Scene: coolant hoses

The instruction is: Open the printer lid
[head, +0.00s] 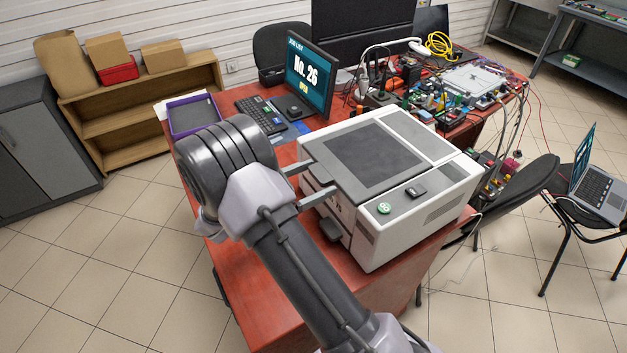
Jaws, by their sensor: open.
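The printer (365,235) is a white and grey box on the red-brown desk. Its lid (372,157) is a flat grey panel with a dark centre on top, and it lies shut. My gripper (325,176) is at the printer's left side, at about the level of the lid's left edge. Its two fingers are apart, with nothing seen between them. My arm hides the gripper's body. I cannot tell whether the fingertips touch the lid's edge.
A green button (384,208) and a small dark display (415,190) sit on the printer's top. A monitor (309,75), keyboard (260,115) and purple tray (193,115) stand behind. Cables and electronics (440,100) crowd the desk's right part. A chair (515,195) is close on the right.

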